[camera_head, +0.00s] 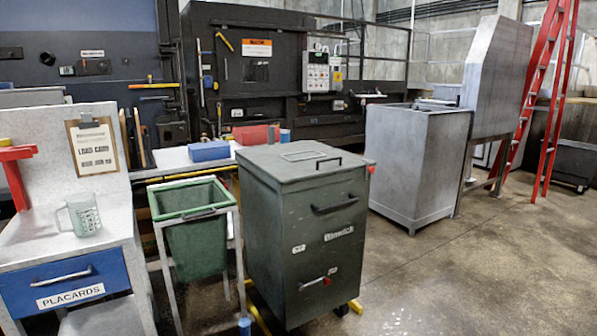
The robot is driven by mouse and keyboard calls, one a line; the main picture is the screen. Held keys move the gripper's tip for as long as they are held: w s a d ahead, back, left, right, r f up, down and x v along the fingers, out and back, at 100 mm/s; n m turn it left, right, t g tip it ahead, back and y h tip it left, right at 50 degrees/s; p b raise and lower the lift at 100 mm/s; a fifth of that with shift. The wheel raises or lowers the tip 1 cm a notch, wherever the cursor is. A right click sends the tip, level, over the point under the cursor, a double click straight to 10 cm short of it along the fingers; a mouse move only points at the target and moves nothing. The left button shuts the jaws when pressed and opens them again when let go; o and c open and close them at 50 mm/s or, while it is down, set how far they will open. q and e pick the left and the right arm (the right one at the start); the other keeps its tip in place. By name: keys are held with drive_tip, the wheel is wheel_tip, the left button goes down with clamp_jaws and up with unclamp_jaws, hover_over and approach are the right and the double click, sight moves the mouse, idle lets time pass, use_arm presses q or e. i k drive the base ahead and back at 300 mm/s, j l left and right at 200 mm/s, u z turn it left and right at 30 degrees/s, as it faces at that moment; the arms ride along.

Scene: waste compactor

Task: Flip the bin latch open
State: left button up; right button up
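A dark green-grey wheeled bin (262,240) stands in the middle, its lid (275,170) down. The lid has a dark handle on top, and another dark bar handle (335,204) is on the front. A small red knob (371,169) sticks out at the upper right edge by the lid. I cannot tell which of these two is the bin latch. Neither of my grippers is in view.
An open green bin (195,244) in a metal frame stands close to the left. A bench with a jug (82,214) and a blue drawer (65,284) is further left. A grey metal box (415,165) stands behind right. The floor at the front right is clear.

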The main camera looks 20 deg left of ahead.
sight(371, 169)
drive_tip(key=u, duration=0.25)
drive_tip(key=i+j+z, duration=0.4)
drive_tip(key=i+j, duration=0.35)
drive_tip(key=i, duration=0.2)
drive_tip(key=i+j+z, duration=0.45)
drive_tip(key=i+j, duration=0.4)
drive_tip(key=j, duration=0.15)
